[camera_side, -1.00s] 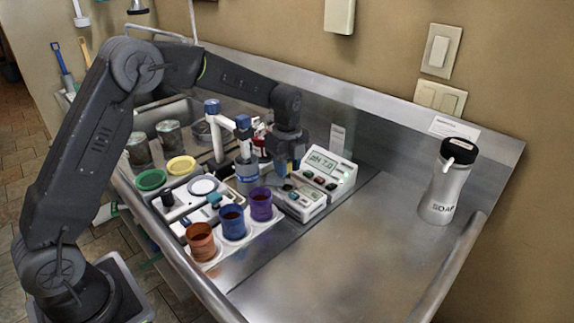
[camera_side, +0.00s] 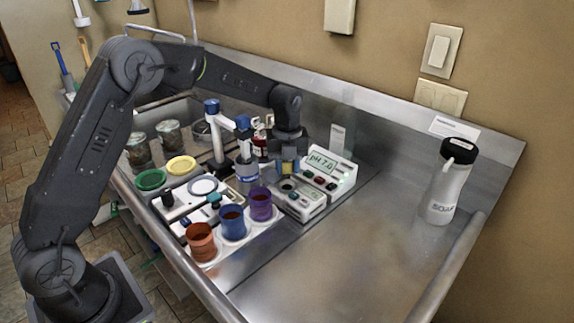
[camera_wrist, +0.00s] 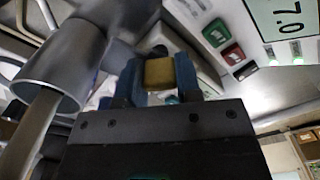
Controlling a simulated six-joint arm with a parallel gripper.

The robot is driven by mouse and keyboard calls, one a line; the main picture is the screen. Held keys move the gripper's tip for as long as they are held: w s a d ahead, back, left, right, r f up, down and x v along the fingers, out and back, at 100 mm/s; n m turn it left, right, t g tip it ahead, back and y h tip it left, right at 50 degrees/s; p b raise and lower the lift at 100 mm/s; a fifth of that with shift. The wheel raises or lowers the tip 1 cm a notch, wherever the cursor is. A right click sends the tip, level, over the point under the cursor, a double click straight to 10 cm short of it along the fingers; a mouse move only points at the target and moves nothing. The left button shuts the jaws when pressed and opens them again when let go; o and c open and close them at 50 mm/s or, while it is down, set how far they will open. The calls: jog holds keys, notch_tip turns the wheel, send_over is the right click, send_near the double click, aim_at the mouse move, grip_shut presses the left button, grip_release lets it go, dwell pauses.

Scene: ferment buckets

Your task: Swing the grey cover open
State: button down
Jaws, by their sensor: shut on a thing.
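The pH meter (camera_side: 327,166), a light device with a green display reading pH 7.0, stands below and right of my arm's end. A smaller light unit (camera_side: 312,203) with a dark round well lies in front of it. My gripper (camera_side: 291,166) is just above that unit. In the wrist view my gripper (camera_wrist: 158,76) has its blue fingers closed on a yellow tab (camera_wrist: 159,73). A grey panel (camera_wrist: 185,42) lies just beyond the tab; it looks like the grey cover. Its hinge and opening angle are hidden by my gripper.
Orange (camera_side: 201,242), blue (camera_side: 232,222) and purple (camera_side: 260,204) cups stand in a white holder to the left. A soap bottle (camera_side: 447,185) is at right, with bare steel counter (camera_side: 345,250) between.

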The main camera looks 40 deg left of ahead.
aim_at(287, 162)
jog(key=shift+m, duration=0.6)
jog(key=c, duration=0.8)
grip_release()
jog(key=shift+r, duration=0.1)
notch_tip(287, 162, up, 14)
